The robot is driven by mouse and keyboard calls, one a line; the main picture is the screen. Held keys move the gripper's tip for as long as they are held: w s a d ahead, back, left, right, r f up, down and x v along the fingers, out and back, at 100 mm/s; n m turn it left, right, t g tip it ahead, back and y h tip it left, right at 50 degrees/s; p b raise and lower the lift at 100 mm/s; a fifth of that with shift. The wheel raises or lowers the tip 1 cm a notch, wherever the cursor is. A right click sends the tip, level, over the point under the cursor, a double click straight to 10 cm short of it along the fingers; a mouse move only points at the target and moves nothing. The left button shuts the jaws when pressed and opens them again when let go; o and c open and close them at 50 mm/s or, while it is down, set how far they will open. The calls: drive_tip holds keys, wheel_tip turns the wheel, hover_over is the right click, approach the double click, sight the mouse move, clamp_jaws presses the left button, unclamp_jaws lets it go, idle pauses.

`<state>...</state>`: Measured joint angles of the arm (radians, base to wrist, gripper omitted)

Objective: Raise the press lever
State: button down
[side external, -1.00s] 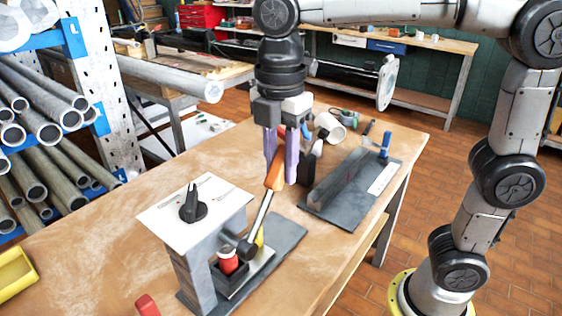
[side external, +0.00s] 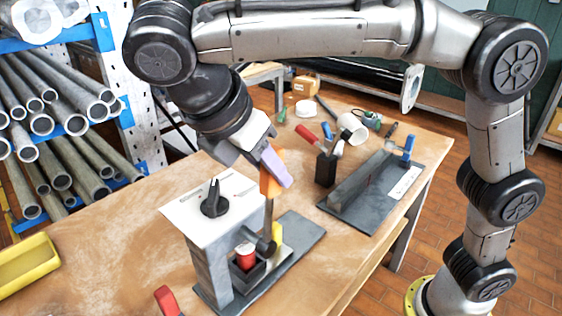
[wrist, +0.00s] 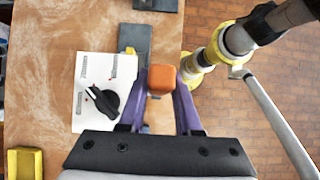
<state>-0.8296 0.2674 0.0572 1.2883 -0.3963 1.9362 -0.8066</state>
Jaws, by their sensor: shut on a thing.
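The press lever has a dark rod (side external: 268,220) and an orange handle (side external: 266,184). The rod stands nearly upright from its pivot on the right side of the press (side external: 208,262). My gripper (side external: 275,168) is tilted and shut on the orange handle, its purple fingers on either side. In the wrist view the handle's orange end (wrist: 161,79) shows between the two fingers. The press has a white top plate (side external: 185,208) with a black pointer knob (side external: 214,200). A red cylinder (side external: 246,256) sits in a dark holder under it.
A grey fixture (side external: 365,205) with a blue clamp and a black tool holder (side external: 325,168) stand at the right. A yellow bin (side external: 27,262) lies at the left edge, and a red-handled item (side external: 167,300) is in front. Pipes fill a rack (side external: 112,35) at the left.

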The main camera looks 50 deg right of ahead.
drive_tip(key=shift+a+h, duration=0.3)
drive_tip(key=shift+a, duration=0.1)
drive_tip(key=c, duration=0.6)
unclamp_jaws()
drive_tip(key=shift+d, duration=0.1)
